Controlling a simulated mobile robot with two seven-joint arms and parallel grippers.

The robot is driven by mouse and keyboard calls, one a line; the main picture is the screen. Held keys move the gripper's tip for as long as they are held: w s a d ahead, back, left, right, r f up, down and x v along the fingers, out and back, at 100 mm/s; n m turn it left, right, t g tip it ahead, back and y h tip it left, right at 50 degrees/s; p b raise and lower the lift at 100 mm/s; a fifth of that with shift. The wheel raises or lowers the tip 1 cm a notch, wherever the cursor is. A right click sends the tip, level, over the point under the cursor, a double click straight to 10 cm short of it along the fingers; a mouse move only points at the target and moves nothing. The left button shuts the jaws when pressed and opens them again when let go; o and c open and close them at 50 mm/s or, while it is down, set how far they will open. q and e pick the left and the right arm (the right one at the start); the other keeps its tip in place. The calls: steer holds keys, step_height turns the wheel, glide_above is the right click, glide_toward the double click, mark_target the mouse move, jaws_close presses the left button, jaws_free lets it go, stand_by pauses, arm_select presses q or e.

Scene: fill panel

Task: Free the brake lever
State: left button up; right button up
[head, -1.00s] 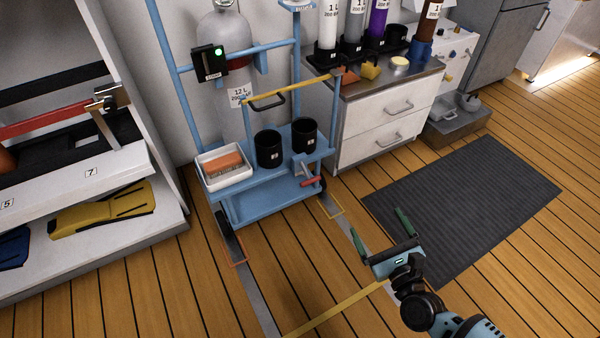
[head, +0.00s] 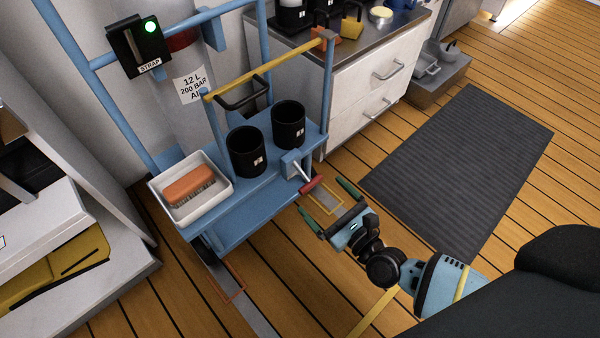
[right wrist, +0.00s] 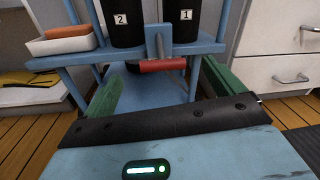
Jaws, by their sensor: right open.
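The brake lever (head: 311,184) has a red grip on a metal rod, fixed to a small bracket on the right end of the blue cart (head: 222,217). It sticks out toward the lower right. In the right wrist view, the lever's red grip (right wrist: 163,66) lies level ahead, between the directions of the two fingers. My right gripper (head: 326,208) is open and empty, with green fingers, just below and right of the lever. I see no contact with it. My left gripper is not in view.
The cart carries two black cups (head: 288,124) and a white tray (head: 163,186) with an orange brush (head: 190,187). A yellow bar (head: 262,75) spans above them. A white drawer cabinet (head: 362,88) stands behind.

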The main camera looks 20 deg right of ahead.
mark_target(311, 184)
steer(key=b+x, duration=0.2)
steer(key=x, duration=0.4)
steer(key=shift+x, duration=0.85)
